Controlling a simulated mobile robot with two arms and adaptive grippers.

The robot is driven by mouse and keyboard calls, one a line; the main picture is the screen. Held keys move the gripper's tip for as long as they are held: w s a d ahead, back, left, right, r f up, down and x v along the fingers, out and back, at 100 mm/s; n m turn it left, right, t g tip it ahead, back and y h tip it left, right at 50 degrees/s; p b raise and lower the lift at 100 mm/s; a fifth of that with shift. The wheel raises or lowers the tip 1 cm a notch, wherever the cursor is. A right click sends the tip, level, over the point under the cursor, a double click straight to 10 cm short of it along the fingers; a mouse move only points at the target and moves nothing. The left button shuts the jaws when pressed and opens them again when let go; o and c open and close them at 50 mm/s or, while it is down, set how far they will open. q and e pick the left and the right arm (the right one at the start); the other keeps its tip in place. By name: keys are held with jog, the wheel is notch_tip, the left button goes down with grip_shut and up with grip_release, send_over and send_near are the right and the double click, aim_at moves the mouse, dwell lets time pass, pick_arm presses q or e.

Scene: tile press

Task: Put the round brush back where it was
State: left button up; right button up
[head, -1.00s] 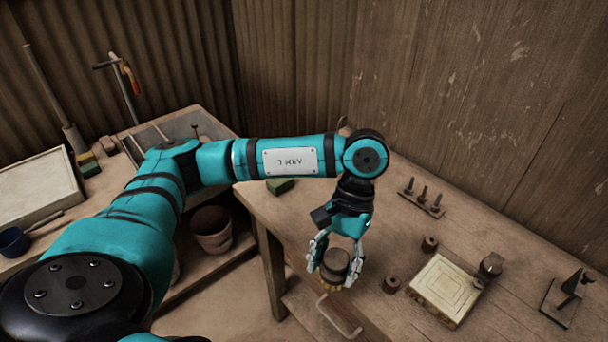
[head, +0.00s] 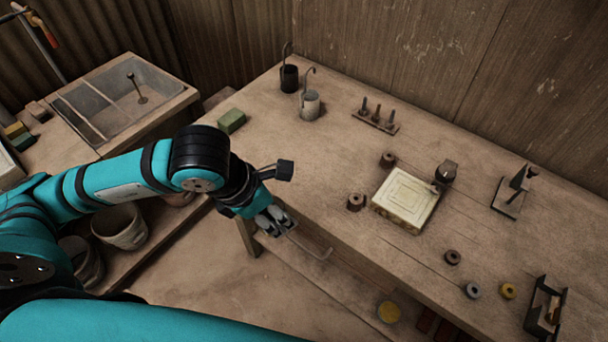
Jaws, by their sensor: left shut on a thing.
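My right gripper is not in view.
The workbench (head: 330,155) carries a pale tile block (head: 404,198), small brown rollers (head: 356,202), a tool rack (head: 376,120) and two pots with hooked tools (head: 310,104). A green block (head: 231,121) lies near the left end.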

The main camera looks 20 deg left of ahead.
pick_arm(q)
jog(key=w+p, duration=0.2)
jog(key=w, duration=0.3)
jog(key=shift+d+r, duration=0.1)
jog(key=shift+d, duration=0.05)
jog(key=w+p, duration=0.1)
jog(key=w, duration=0.2)
jog(key=w+f+p, duration=0.1)
jog(key=w, duration=0.3)
jog(key=w+p, duration=0.1)
jog(key=w, duration=0.2)
jog(key=shift+w+d+f, duration=0.2)
jog(key=shift+w+d, duration=0.15)
jog(key=shift+w+f, duration=0.15)
notch_tip(320, 180, down, 3)
jog(key=shift+p, duration=1.05)
jog(key=shift+f, duration=0.2)
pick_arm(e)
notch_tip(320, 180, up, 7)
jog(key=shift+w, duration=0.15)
pick_arm(q)
jog(key=shift+f, duration=0.1)
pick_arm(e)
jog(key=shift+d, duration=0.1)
pick_arm(q)
jog(key=o, duration=1.1)
